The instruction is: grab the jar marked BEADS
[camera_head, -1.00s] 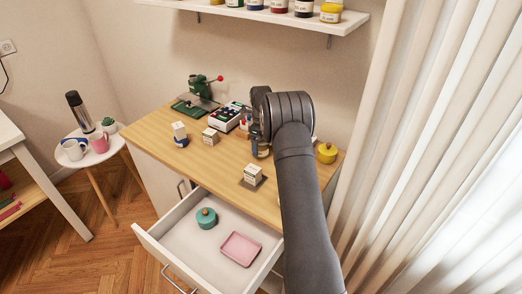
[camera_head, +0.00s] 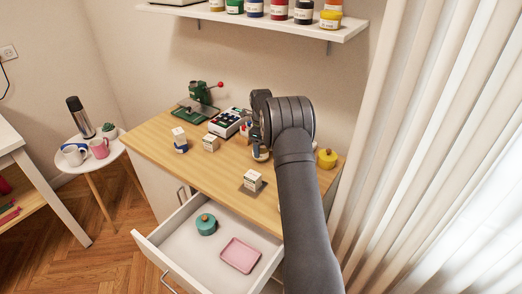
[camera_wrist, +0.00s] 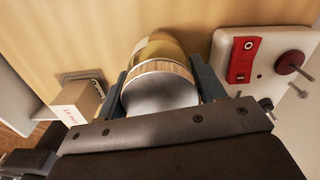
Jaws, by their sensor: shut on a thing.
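My gripper (camera_wrist: 165,88) is shut on a jar with a round pale lid (camera_wrist: 160,92) and a light ribbed rim. One finger is on each side of it. A golden-brown curved part, seemingly the jar's body, shows beyond the lid. No readable BEADS label shows, so I cannot tell its marking. In the head view my gripper (camera_head: 260,147) is over the wooden worktop (camera_head: 205,170), largely behind my arm. I cannot tell whether the jar still touches the worktop.
A small white box (camera_head: 252,180) stands on a grey pad near the worktop's front. A yellow jar (camera_head: 327,159) is to the right of my arm. An open drawer (camera_head: 180,245) holds a teal pot (camera_head: 206,224) and a pink tray (camera_head: 239,255). A shelf (camera_head: 260,24) hangs above.

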